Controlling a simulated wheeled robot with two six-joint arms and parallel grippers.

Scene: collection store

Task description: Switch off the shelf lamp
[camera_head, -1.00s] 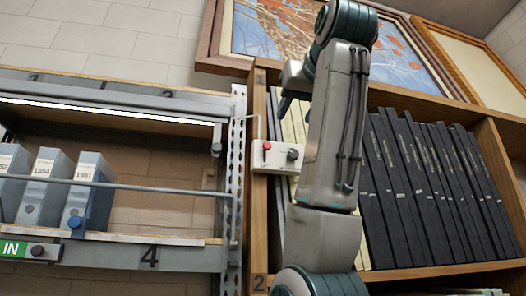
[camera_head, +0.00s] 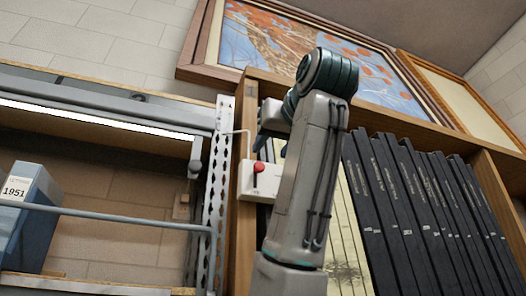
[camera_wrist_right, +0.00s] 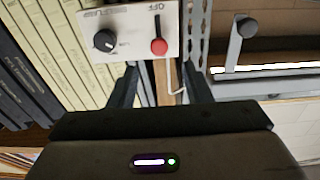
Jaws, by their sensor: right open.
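The shelf lamp is a lit white strip (camera_head: 95,117) under the top of the metal shelf at left. Its pale switch box (camera_head: 262,190) is on the wooden upright, with a red-knobbed lever (camera_head: 258,168). In the right wrist view, which is upside down, the lever (camera_wrist_right: 158,46) has its knob at the end away from the "OFF" lettering (camera_wrist_right: 158,6). A black dial (camera_wrist_right: 104,40) is beside it. My right gripper (camera_head: 270,148) is open and empty just above the box, its fingers (camera_wrist_right: 160,88) apart, not visibly touching the lever. My left gripper is not in view.
Dark binders (camera_head: 410,210) fill the bookcase right of the box. A perforated metal post (camera_head: 215,190) and a rail (camera_head: 110,217) are at left. A thin cable (camera_wrist_right: 178,88) runs from the box.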

